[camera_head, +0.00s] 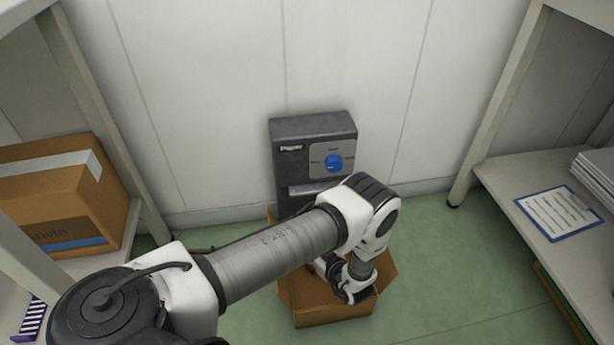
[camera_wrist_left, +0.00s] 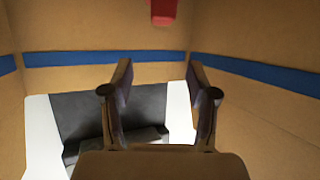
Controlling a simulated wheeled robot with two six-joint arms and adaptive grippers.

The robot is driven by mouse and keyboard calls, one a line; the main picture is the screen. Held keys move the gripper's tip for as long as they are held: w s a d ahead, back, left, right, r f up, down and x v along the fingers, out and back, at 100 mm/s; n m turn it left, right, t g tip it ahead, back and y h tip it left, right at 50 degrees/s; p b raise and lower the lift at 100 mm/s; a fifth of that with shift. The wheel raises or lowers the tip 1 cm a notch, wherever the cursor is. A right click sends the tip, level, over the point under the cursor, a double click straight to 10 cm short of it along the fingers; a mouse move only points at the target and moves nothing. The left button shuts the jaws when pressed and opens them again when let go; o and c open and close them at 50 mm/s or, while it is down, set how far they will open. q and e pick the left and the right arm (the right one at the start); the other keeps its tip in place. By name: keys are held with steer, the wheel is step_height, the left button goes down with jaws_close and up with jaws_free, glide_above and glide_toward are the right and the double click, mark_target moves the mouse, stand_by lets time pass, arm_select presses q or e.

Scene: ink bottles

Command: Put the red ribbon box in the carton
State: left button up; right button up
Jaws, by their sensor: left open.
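The open brown carton (camera_head: 335,311) stands on the green floor in the head view. My left arm reaches down over it, with the left gripper (camera_head: 352,290) at its opening, partly hidden by the wrist. In the left wrist view, the left gripper (camera_wrist_left: 160,85) is open, with a gap between its fingers. Brown cardboard walls (camera_wrist_left: 250,105) with a blue stripe surround it there. A red thing (camera_wrist_left: 162,11) is cut off by the top edge, apart from the fingers; it may be the red ribbon box. My right gripper is not in view.
A grey machine with a blue knob (camera_head: 333,163) stands behind the carton. A closed carton (camera_head: 60,205) and a striped box (camera_head: 31,318) are on the left shelf. A clipboard (camera_head: 558,213) lies on the right shelf. Green floor is free right of the carton.

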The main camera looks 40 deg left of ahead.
arm_select(q)
steer(key=p+v, duration=0.1)
steer(key=v, duration=0.3)
steer(key=shift+s+d+r, duration=0.1)
steer(key=shift+d+r, duration=0.05)
steer(key=shift+d, duration=0.15)
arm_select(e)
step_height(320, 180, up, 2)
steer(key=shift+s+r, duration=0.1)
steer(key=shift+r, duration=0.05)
arm_select(q)
steer(key=shift+r+p, duration=0.1)
steer(key=shift+p, duration=0.2)
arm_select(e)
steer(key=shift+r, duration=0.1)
